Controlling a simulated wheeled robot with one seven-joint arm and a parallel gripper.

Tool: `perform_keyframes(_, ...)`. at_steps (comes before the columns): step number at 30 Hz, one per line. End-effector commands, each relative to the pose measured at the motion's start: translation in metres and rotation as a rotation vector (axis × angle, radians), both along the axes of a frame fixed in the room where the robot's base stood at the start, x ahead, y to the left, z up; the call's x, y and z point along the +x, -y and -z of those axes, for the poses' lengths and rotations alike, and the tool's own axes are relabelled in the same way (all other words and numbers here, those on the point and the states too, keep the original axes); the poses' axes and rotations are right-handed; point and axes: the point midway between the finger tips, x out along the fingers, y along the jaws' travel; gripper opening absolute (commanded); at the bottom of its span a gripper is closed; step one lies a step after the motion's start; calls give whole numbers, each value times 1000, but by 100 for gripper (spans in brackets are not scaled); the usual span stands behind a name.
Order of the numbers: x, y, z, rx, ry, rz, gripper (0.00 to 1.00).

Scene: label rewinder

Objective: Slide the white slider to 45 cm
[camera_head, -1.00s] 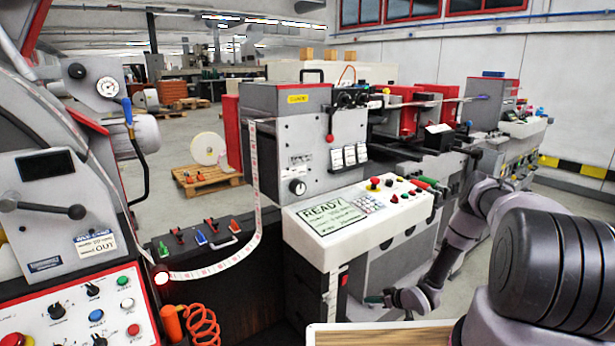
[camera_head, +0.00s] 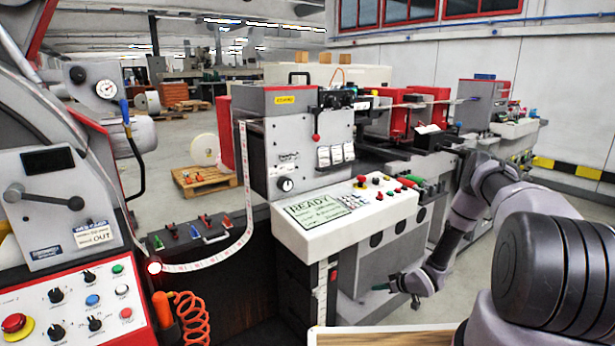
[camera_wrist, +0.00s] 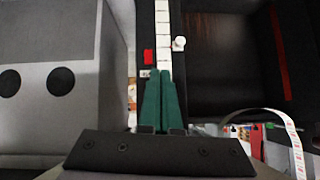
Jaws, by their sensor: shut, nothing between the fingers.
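A white knob that looks like the white slider (camera_wrist: 179,43) sits just right of a white marked scale strip (camera_wrist: 162,25) in the wrist view. A small red piece (camera_wrist: 148,57) is on the strip's other side. The numbers are too small to read. My gripper (camera_wrist: 163,75) has its green fingers together and empty, pointing along the strip, with the tips apart from the knob in the picture. In the head view, the strip (camera_head: 319,295) runs up the machine's front edge. My gripper (camera_head: 380,287) is to its right. I cannot make out the white knob there.
The rewinder's control panel (camera_head: 345,215) with its READY screen juts out above the strip. A grey machine body (camera_wrist: 50,45) fills the wrist view's left. A paper web (camera_head: 235,240) loops at the left. An orange coiled hose (camera_head: 192,318) hangs below it.

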Motion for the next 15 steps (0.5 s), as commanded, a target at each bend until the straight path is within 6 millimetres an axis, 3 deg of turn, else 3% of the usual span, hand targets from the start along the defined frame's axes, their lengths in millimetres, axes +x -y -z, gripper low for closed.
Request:
perform_keyframes(8,39,27,-70,-93,-22,46,0)
perform_keyframes(11,56,39,-111,-139,-33,78,0)
perform_keyframes(15,75,57,-188,-213,-55,147,0)
